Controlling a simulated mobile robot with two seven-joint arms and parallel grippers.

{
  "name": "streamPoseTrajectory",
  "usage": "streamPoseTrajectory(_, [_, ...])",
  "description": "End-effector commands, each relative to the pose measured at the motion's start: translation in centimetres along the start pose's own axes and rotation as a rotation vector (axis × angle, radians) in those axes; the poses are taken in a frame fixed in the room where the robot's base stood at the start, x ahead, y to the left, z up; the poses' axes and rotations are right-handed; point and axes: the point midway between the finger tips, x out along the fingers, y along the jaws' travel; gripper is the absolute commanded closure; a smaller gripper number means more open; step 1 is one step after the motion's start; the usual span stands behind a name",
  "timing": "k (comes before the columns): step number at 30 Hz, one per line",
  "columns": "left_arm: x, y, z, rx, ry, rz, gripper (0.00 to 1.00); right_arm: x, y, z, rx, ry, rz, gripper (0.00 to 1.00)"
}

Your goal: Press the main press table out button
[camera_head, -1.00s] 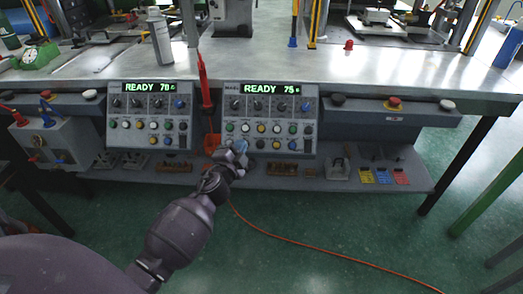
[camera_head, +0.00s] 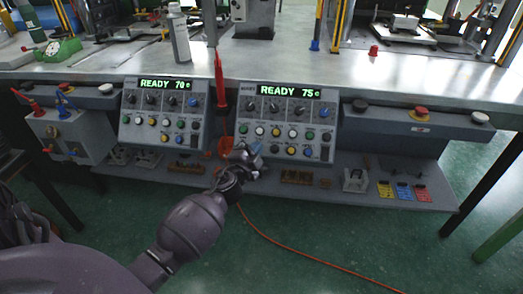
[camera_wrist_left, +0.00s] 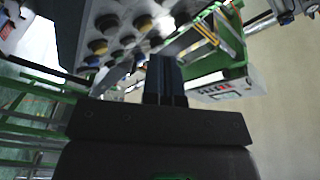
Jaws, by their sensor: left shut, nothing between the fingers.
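Two grey control panels face me under the table edge. The left panel (camera_head: 127,135) reads READY 70, and the right panel (camera_head: 329,150) reads READY 75. Each has a row of knobs above rows of coloured buttons; the button labels are too small to read. My left gripper (camera_head: 254,150) is shut and empty, just in front of the lower left part of the right panel. It covers a little of that panel's lower edge. In the left wrist view the shut fingers (camera_wrist_left: 164,78) point up toward a button panel (camera_wrist_left: 110,38); contact cannot be told.
A lower shelf (camera_head: 438,192) holds small fixtures and coloured tags. A red emergency button (camera_head: 420,111) sits on the right of the front rail. A red tool (camera_head: 220,85) hangs between the panels. An orange cable (camera_head: 300,262) crosses the green floor.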

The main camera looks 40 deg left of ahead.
Motion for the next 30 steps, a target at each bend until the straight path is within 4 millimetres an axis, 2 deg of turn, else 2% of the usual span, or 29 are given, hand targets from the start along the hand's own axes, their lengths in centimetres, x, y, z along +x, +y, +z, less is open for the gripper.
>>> streamPoseTrajectory(1, [0.3,1.1,0.7,0.003,-0.004,0.01,1.0,0.4,-0.2,0.3,-0.008,-0.002,-0.004,1.0])
streamPoseTrajectory(6, [1.5,1.8,1.5,0.002,-0.004,0.008,1.0,0.8,-0.3,-0.3,-0.037,0.022,-0.006,1.0])
streamPoseTrajectory(18, [2.5,1.8,1.8,-0.001,0.0,0.0,1.0,1.1,-0.3,-1.4,-0.063,0.051,-0.01,1.0])
streamPoseTrajectory(30, [2.5,1.8,1.8,-0.001,0.0,0.0,1.0,0.9,-0.3,-1.1,-0.062,0.044,-0.009,1.0])
